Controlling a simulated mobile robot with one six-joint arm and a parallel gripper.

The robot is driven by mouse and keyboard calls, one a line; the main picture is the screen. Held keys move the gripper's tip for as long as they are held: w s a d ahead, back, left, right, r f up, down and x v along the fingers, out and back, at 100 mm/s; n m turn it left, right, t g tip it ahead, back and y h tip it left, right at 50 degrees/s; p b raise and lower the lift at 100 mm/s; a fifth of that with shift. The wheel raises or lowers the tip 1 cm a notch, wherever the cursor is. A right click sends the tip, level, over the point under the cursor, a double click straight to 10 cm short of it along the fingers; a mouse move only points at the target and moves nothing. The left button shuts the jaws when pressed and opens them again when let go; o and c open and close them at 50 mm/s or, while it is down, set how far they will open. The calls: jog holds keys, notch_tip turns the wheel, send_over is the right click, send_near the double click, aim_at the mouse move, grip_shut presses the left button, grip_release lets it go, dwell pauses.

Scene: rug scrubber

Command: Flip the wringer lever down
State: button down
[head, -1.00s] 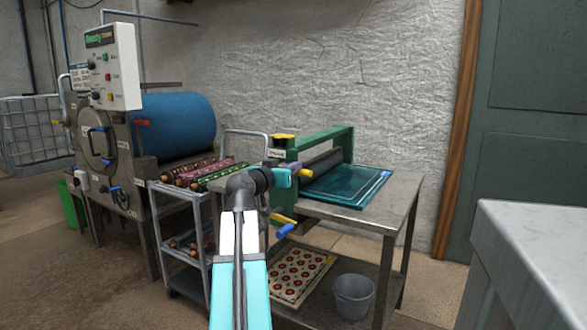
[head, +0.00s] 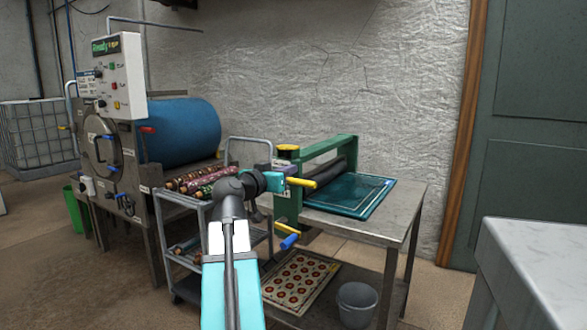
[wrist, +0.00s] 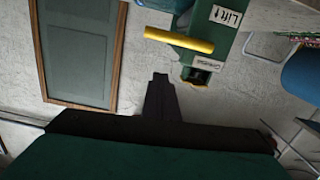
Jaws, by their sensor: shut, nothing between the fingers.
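The green wringer (head: 318,150) stands on a metal table, with a dark roller and a teal sheet (head: 352,190). Its yellow lever (head: 306,183) sticks out roughly level to the right at the near end. In the wrist view the lever (wrist: 179,40) is a yellow bar beside a green post with a "LIFT" label (wrist: 226,15). My gripper (wrist: 160,76) is shut and empty, its dark fingertips just short of the lever with a visible gap. In the head view my gripper (head: 277,183) overlaps the wringer's near end and partly hides it.
A crank with a blue handle (head: 289,242) sticks out below the lever. A grey cart (head: 190,196) with patterned rolls stands to the left, before a machine with a blue drum (head: 182,132). A bucket (head: 357,303) sits on the lower shelf. A pale counter (head: 540,240) is at right.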

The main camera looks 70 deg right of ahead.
jog(key=v, duration=0.5)
jog(key=shift+a+p, duration=0.1)
jog(key=shift+p, duration=0.25)
